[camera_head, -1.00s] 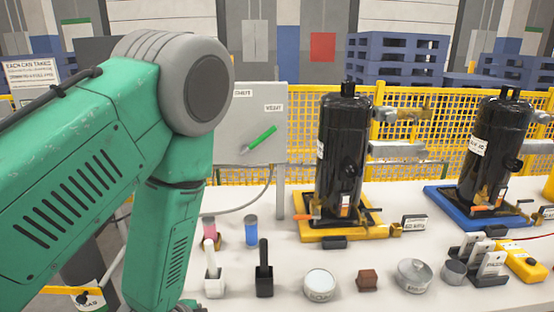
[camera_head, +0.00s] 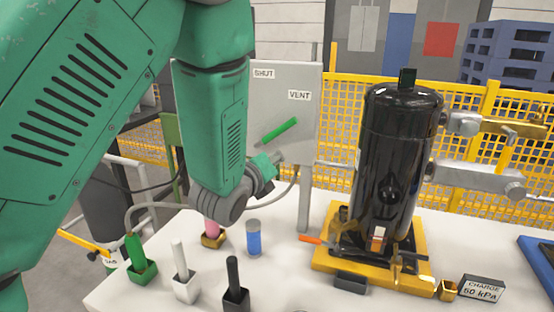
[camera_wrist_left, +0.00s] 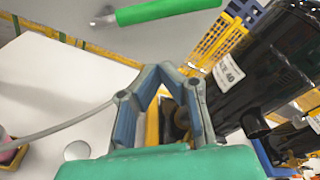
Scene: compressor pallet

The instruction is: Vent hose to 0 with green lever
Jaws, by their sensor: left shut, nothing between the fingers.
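The green lever (camera_head: 281,131) is on a grey panel (camera_head: 310,75) with a SHUT label at upper left and a VENT label at right. Its free end points up and right, below VENT. My left gripper (camera_head: 268,168) is just below the lever and partly hidden by my wrist. The left wrist view shows its fingers (camera_wrist_left: 164,68) shut and empty, with the lever (camera_wrist_left: 165,10) beyond them, apart. A grey hose (camera_head: 265,204) runs from near the panel behind my wrist. My right gripper is not in view.
A black compressor (camera_head: 397,160) stands on a yellow tray (camera_head: 325,262) right of the panel, near a CHARGE 50 kPa sign (camera_head: 482,290). A blue cylinder (camera_head: 254,240), a pink one and several small holders stand on the white table below my wrist. A yellow mesh fence (camera_head: 335,115) is behind.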

